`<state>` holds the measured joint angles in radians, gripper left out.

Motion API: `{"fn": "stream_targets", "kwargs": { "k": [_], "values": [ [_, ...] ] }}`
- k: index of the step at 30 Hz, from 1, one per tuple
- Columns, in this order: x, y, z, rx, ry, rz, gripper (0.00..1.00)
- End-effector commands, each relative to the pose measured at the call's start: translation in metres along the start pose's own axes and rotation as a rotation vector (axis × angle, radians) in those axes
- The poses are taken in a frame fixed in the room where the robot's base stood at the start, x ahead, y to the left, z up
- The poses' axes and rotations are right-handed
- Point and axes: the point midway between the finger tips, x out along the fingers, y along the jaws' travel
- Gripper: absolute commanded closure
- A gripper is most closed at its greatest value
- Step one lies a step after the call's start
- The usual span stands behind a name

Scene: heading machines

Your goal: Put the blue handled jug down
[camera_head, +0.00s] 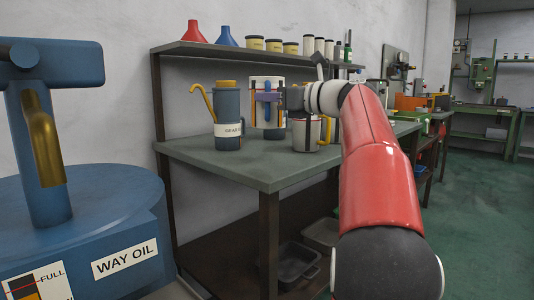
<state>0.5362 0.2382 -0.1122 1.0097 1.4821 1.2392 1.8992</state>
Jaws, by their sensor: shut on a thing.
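The blue handled jug (261,114) is pale with a blue handle. It is upright at the bench, between a blue can and a yellow-handled jug. My gripper (277,98) reaches in from the right and is shut on it at the handle side. The fingers are small and partly hidden against the handle. Whether the jug's base touches the green bench top (250,168) or is slightly above it I cannot tell.
The blue can (228,108) with a yellow spout stands left of the jug. The yellow-handled jug (305,134) stands close at the right. A shelf (220,48) with funnels and pots runs behind. The bench's front left is clear. A blue way oil drum (110,205) stands near left.

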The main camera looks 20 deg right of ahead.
Motion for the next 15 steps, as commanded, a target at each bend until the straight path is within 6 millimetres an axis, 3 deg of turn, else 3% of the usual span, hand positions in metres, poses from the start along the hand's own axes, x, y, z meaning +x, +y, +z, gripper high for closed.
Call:
{"fn": "stream_targets", "kwargs": {
  "k": [1, 4, 15],
  "values": [
    [0.000, 0.001, -0.019, 0.003, -0.001, 0.001, 1.00],
    [0.000, 0.001, -0.038, 0.002, -0.001, 0.001, 1.00],
    [0.000, 0.002, -0.071, 0.002, -0.002, 0.000, 1.00]
  ]
}}
